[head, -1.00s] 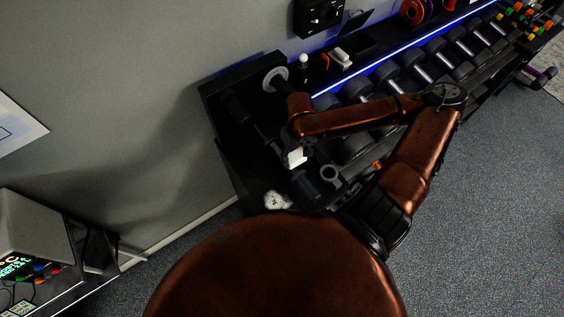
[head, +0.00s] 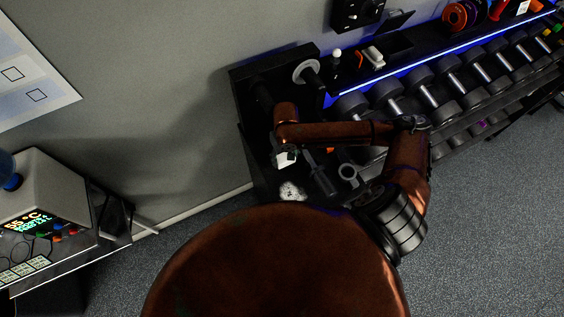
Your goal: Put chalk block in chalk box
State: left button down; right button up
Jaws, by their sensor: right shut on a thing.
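My right gripper (head: 287,152) is in the head view at the left end of the dumbbell rack, its fingers small and dark. It is shut on a small white block, the chalk block (head: 286,160), and holds it above the dark end of the rack. A mottled white patch (head: 292,191) shows just below it in the picture, partly cut off by my own body; it looks like chalk, but I cannot tell whether a chalk box is around it. My left gripper is not in view.
A black rack (head: 272,62) with several dumbbells (head: 421,90) runs along the wall. A white-topped bottle (head: 336,62) and a pale object (head: 374,57) stand on its top shelf. Dark cylindrical handles (head: 322,180) stand beside the gripper. A grey console (head: 45,200) is at left.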

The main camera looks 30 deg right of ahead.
aim_at(282, 162)
jog(key=shift+w+a+f, duration=0.25)
jog(key=shift+a+f, duration=0.05)
jog(key=shift+f, duration=0.1)
jog(key=shift+w+a+f, duration=0.15)
jog(key=shift+f, duration=1.65)
jog(key=o, duration=1.1)
jog(key=shift+f, duration=0.1)
jog(key=shift+o, duration=0.2)
